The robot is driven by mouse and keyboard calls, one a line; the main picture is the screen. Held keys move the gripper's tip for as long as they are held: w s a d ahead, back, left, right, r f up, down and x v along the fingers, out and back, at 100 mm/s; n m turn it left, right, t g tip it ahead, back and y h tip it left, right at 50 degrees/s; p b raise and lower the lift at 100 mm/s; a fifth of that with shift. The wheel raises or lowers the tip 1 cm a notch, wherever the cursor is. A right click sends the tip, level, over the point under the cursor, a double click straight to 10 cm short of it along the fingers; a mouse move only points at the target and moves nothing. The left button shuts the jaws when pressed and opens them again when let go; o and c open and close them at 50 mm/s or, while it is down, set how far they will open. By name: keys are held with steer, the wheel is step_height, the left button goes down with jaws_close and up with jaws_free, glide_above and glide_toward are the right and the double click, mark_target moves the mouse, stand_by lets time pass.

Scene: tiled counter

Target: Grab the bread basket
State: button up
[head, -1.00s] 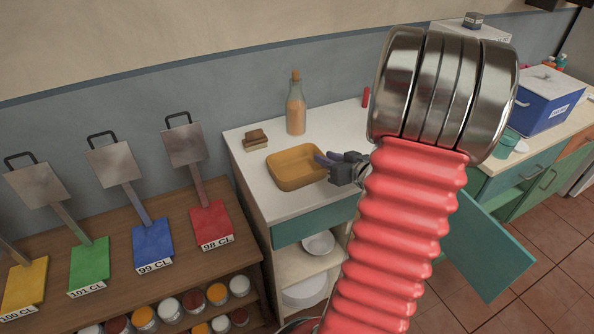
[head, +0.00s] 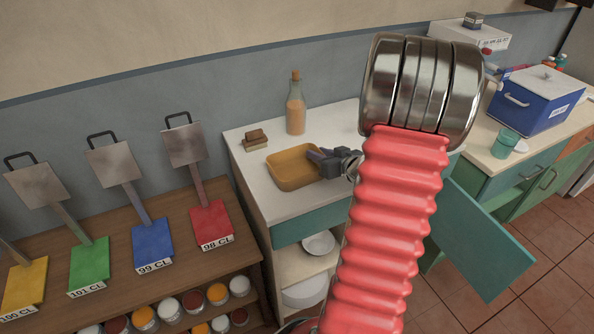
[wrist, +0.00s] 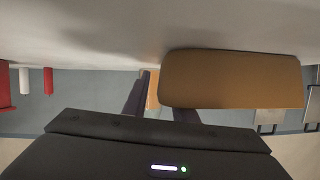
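The bread basket, which I take to be the shallow orange-yellow tray (head: 290,172), sits on the white counter top. My gripper (head: 318,158) is at its right side, and its dark fingers reach over the right rim. In the wrist view the basket (wrist: 232,80) fills the right of centre and hides the tip of one finger. The other finger shows left of the basket's edge, so my gripper is open. I cannot tell whether either finger touches the basket.
A corked bottle (head: 296,105) stands behind the basket. A small brown block stack (head: 255,140) lies to its left. My red arm hides the counter's right part. An open teal door (head: 480,240) juts out at lower right. A blue cooler (head: 535,100) stands farther right.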

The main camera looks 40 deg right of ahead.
steer(key=shift+c, duration=0.5)
jaws_close()
steer(key=shift+r, duration=0.15)
step_height(320, 180, up, 10)
steer(key=shift+f, duration=0.1)
stand_by(0.4)
stand_by(0.5)
